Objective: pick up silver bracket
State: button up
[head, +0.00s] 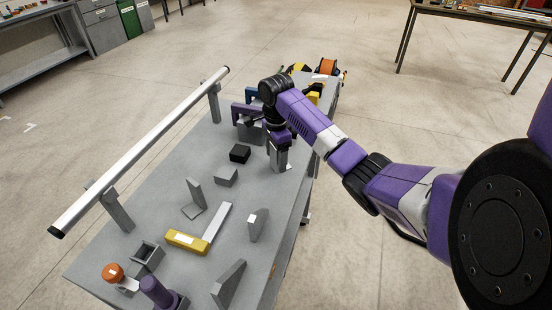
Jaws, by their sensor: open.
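My gripper (278,162) points down over the far right part of the grey worktable (160,220), close to its right edge. The jaws are small here, and I cannot tell whether anything lies between them. A grey L-shaped bracket (195,198) stands on the table to the lower left of my gripper, apart from it. Another grey angled bracket (229,284) stands at the near right. I cannot tell which of these is the silver bracket. A grey part (251,133) sits beside a blue and purple piece behind my gripper, partly hidden by my arm.
A black block (240,153) and a grey block (226,176) lie left of my gripper. A yellow block (186,240) with a pale bar and a grey wedge (258,225) are nearer. A long silver rail (145,147) on posts runs along the left edge.

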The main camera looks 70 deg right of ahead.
jog(key=shift+f, duration=0.25)
grip_shut()
jog(key=shift+r, duration=0.1)
